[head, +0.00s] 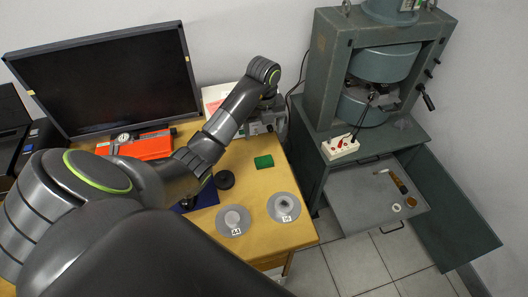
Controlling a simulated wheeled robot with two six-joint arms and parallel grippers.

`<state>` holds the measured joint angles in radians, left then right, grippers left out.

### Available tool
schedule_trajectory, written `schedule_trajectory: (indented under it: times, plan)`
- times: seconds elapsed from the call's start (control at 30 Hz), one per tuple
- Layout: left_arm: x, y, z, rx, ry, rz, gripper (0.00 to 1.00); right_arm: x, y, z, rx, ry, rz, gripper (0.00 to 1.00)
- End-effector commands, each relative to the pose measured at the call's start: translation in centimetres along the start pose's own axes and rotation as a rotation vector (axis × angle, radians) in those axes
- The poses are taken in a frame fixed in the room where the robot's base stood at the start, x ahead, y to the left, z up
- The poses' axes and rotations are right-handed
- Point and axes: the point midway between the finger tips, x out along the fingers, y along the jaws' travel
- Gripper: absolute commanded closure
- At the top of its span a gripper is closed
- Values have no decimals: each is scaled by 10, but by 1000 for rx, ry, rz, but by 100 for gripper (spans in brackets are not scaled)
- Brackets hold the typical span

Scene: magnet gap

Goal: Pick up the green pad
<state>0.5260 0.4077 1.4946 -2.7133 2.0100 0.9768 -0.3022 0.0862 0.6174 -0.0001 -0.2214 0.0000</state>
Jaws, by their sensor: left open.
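The green pad (264,161) is a small dark green block lying flat on the yellow wooden table, right of its middle. My left arm reaches in from the left and bends over at the back. My left gripper (268,128) hangs above and just behind the pad, apart from it. It is open; its fingers are small and hard to make out against the grey equipment there. Nothing shows held in it. My right gripper is not in view.
Two grey discs with labels (233,220) (284,207) lie near the table's front right edge. A black round piece (224,180) lies left of the pad. A monitor (108,77) and red case (146,146) stand left. A green magnet (376,65) stands right, above an open drawer (362,192).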

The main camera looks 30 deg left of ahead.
Motion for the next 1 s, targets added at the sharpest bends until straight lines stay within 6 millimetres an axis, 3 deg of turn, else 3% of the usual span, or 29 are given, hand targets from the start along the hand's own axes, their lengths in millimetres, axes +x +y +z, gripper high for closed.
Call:
schedule_trajectory:
  times: [0.03,0.5,0.83,1.0]
  plan:
    - [12,0,0,0,0,0,20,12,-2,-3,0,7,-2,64]
    - [65,0,0,0,0,0,20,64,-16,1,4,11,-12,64]
    - [79,0,-1,0,0,0,20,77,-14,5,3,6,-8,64]
    - [98,2,-6,0,2,1,20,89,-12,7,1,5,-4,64]
